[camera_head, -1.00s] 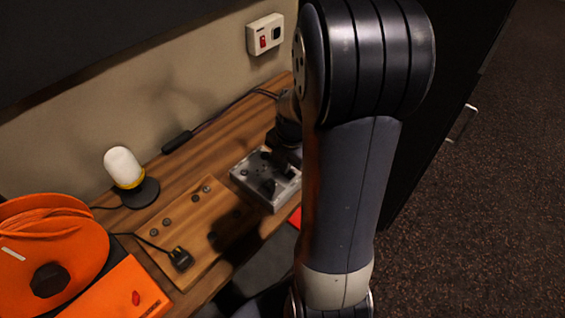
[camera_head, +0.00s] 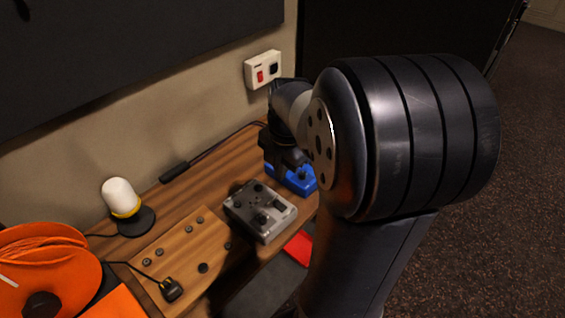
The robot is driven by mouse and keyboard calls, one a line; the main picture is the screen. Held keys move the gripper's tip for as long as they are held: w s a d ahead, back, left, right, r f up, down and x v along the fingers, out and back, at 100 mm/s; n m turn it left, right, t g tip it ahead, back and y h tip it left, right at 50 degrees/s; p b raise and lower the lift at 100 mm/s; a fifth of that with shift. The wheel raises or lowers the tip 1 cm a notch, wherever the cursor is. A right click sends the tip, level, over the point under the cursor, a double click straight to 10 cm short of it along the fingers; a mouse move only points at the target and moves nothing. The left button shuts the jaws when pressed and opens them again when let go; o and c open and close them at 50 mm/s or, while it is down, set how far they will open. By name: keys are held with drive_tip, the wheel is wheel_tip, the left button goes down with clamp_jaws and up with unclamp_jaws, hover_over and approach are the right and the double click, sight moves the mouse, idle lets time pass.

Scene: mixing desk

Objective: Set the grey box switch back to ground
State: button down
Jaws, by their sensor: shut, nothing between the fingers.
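The grey box (camera_head: 248,221) sits on the wooden desk in the head view, with its top uncovered. Several dark knobs or switches stand on it, one larger black one (camera_head: 262,218) near the front. Which way the switch points is too small to tell. My gripper (camera_head: 297,168) is shut and empty, to the right of and behind the grey box, apart from it. It is over or beside a blue box (camera_head: 302,186) and hides part of it. Its fingertips are dark and hard to make out.
A wooden board (camera_head: 187,240) with knobs and a black plug (camera_head: 172,290) lies left of the grey box. A white lamp (camera_head: 121,197) and an orange cable reel (camera_head: 40,262) stand farther left. A wall socket (camera_head: 262,70) is behind. A red item (camera_head: 299,248) lies in front.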

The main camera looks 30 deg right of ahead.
wheel_tip(320, 180, up, 2)
drive_tip(key=shift+r, duration=0.15)
drive_tip(key=shift+b, duration=0.3)
drive_tip(key=b, duration=0.3)
drive_tip(key=shift+d+f+b, duration=0.1)
drive_tip(key=shift+f+b, duration=0.3)
drive_tip(key=shift+s+r+b, duration=0.1)
drive_tip(key=shift+r+b, duration=0.05)
drive_tip(key=shift+b, duration=0.7)
drive_tip(key=shift+r, duration=0.3)
